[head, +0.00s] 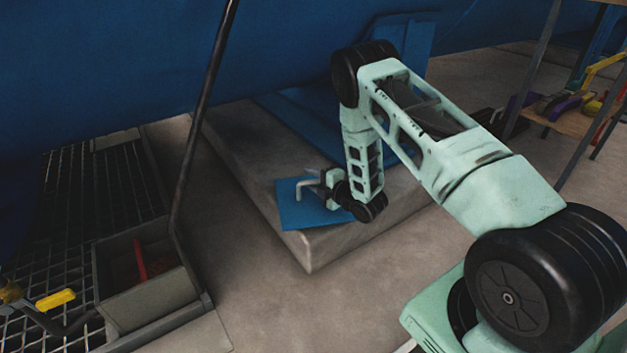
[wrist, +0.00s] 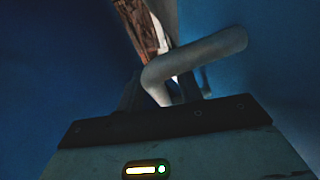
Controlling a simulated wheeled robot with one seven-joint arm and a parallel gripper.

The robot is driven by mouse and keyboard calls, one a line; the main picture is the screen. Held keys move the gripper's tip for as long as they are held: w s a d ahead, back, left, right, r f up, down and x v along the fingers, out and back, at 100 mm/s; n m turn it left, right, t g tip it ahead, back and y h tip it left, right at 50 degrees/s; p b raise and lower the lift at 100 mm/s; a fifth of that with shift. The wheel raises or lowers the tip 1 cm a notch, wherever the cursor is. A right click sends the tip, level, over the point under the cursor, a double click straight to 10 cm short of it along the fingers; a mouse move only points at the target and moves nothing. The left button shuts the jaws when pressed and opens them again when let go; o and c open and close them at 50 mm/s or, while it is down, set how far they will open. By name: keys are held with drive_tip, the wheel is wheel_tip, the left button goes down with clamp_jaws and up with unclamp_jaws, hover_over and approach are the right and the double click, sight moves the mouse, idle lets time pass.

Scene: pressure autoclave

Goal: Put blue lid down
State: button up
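The blue lid (head: 300,212) is a flat square plate at the near corner of the concrete plinth, lying on it or just above it; I cannot tell which. Its grey bent handle (head: 303,186) stands up from it. My gripper (head: 322,186) is at the handle, over the lid. In the wrist view the handle (wrist: 200,58) runs down between the fingers of my gripper (wrist: 162,92), which look closed around it. Blue lid surface (wrist: 60,80) fills most of that view. The handle's lower end is hidden by my gripper.
The large blue autoclave body (head: 120,60) hangs above the concrete plinth (head: 312,248). A grey bin (head: 145,300) and metal grating (head: 60,220) are at the left, with a dark rod (head: 205,100) rising there. A shelf with tools (head: 575,120) stands at the right. Open floor lies in front.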

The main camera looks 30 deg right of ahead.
drive_tip(key=shift+r, duration=0.1)
drive_tip(key=shift+s+r, duration=0.1)
drive_tip(key=shift+r, duration=0.05)
drive_tip(key=p+v, duration=0.7)
drive_tip(key=v, duration=0.4)
drive_tip(key=shift+s+r, duration=0.1)
drive_tip(key=shift+s, duration=0.1)
drive_tip(key=w+a+r+m+g, duration=0.5)
drive_tip(key=a+r, duration=0.3)
drive_tip(key=a, duration=0.3)
drive_tip(key=s+a+r+m+g, duration=0.35)
drive_tip(key=a+r, duration=0.35)
drive_tip(key=a, duration=0.4)
drive_tip(key=s+a+r+m+g, duration=0.1)
drive_tip(key=s+a+r+g, duration=0.15)
drive_tip(key=s, duration=0.45)
drive_tip(key=s+a+r+g, duration=0.1)
drive_tip(key=s+a+r, duration=0.3)
drive_tip(key=s, duration=0.2)
drive_tip(key=s+r+m+g+h, duration=0.1)
drive_tip(key=s+r+g, duration=0.1)
drive_tip(key=s, duration=0.6)
drive_tip(key=s+r+m+g+h, duration=0.1)
drive_tip(key=s+r, duration=0.3)
drive_tip(key=s, duration=0.5)
drive_tip(key=shift+g, duration=0.4)
